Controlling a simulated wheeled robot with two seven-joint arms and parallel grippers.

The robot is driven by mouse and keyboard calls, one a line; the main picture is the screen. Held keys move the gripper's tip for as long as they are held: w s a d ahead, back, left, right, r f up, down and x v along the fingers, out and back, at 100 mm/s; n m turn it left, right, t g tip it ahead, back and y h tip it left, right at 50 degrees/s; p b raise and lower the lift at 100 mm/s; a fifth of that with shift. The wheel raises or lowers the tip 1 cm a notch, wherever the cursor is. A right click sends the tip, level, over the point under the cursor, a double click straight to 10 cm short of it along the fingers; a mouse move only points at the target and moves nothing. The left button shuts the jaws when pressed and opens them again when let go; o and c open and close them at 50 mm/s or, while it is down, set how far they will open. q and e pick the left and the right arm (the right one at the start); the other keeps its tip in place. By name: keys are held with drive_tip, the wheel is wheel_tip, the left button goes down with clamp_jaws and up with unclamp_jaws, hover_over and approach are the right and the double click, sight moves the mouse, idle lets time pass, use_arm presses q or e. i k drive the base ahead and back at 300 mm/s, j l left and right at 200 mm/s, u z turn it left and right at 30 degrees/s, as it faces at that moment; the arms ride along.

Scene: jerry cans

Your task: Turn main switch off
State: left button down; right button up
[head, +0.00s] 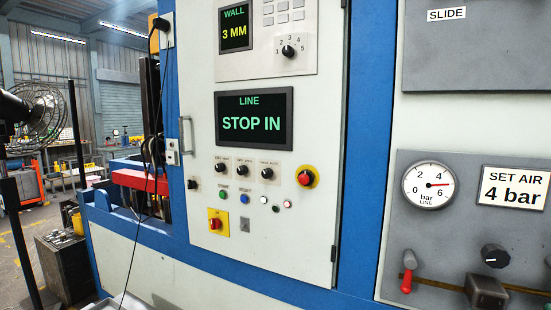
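A red rotary switch on a yellow plate (217,222), which looks like the main switch, sits low on the left of the white control panel (310,235). Its handle is small in the picture, and I cannot read its position marks. Above it the line display (254,118) reads "LINE STOP IN" in green. A red emergency-type button on a yellow collar (306,177) is to the upper right of the switch. Neither of my grippers shows in the head view.
Small black knobs (245,171) and coloured buttons (244,197) surround the switch. A grey air panel with a gauge (428,185), a red-handled lever (407,281) and a black knob (495,255) is at right. A cable (138,245) hangs at left, near a fan (38,115).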

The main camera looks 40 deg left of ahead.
sight(215, 223)
drive_tip(key=u, duration=1.65)
